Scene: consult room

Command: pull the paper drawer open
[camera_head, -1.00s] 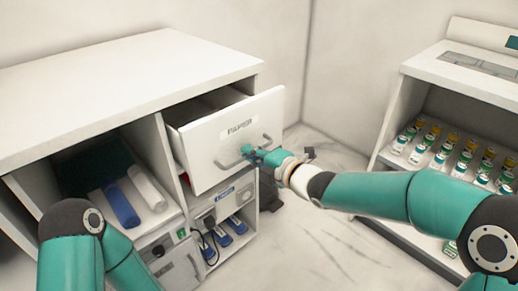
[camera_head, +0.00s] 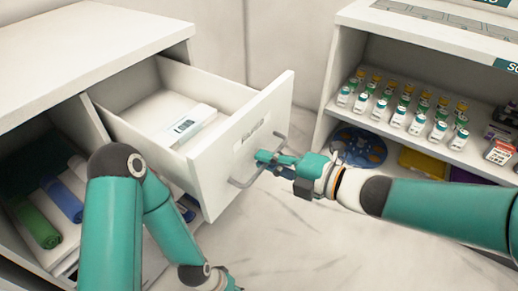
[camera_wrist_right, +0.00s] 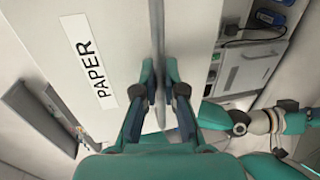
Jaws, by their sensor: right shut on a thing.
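The paper drawer (camera_head: 235,150) stands well out of the white cabinet, its inside showing. A white box with a dark label (camera_head: 190,126) lies in it. The front carries a label, which reads PAPER in the right wrist view (camera_wrist_right: 90,68). My right gripper (camera_head: 268,158) is shut on the drawer's grey bar handle (camera_head: 240,183). In the right wrist view the fingers (camera_wrist_right: 160,100) sit on both sides of the handle. My left arm comes in at the lower left; its gripper lies at the bottom edge, mostly cut off, its fingers not showing.
Left of the drawer, an open compartment holds a blue roll (camera_head: 62,199) and a green roll (camera_head: 38,226). At right, a shelf unit (camera_head: 350,20) holds several small bottles (camera_head: 398,116) and a blue disc (camera_head: 360,147). The marble floor between is clear.

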